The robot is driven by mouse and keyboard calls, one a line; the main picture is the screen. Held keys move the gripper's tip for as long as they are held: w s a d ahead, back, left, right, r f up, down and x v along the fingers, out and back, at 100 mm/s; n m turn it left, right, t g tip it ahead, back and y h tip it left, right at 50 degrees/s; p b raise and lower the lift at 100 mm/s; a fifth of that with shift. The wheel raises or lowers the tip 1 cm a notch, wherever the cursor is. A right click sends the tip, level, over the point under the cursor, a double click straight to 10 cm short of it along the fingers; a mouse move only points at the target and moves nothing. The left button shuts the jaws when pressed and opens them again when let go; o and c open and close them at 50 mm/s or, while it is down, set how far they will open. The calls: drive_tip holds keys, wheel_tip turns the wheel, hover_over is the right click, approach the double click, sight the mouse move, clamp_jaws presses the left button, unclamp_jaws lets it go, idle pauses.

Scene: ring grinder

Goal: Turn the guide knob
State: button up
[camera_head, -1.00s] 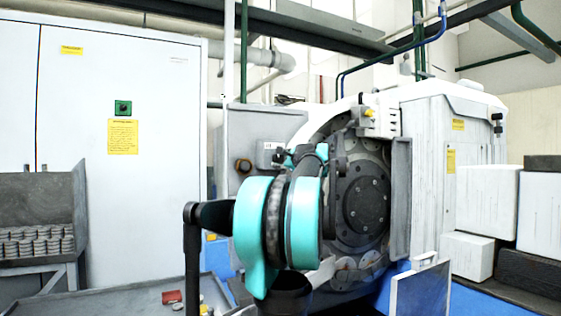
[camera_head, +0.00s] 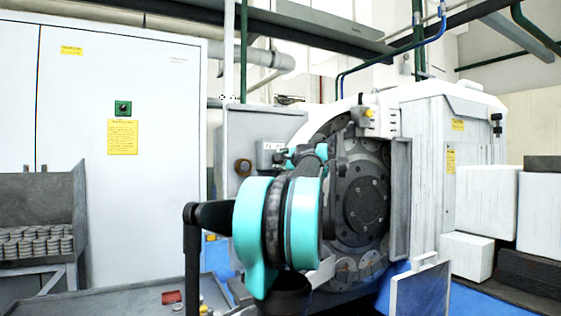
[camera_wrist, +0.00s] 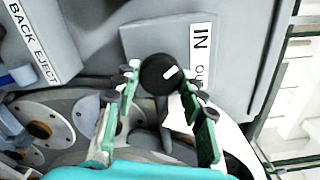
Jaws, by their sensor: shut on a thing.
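The guide knob (camera_wrist: 160,73) is a round black knob with a white pointer mark, on a grey panel in the wrist view. The mark slants toward the upper right.
The grinder's round dark disc (camera_head: 366,203) faces out just right of my arm. A "BACK EJECT" label (camera_wrist: 33,42) is at the left in the wrist view. White blocks (camera_head: 487,202) are stacked at the right. A bin of rings (camera_head: 37,243) stands at the left.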

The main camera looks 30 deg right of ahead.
drive_tip(key=o, duration=1.1)
drive_tip(key=s, duration=1.2)
drive_tip(key=shift+a, duration=0.4)
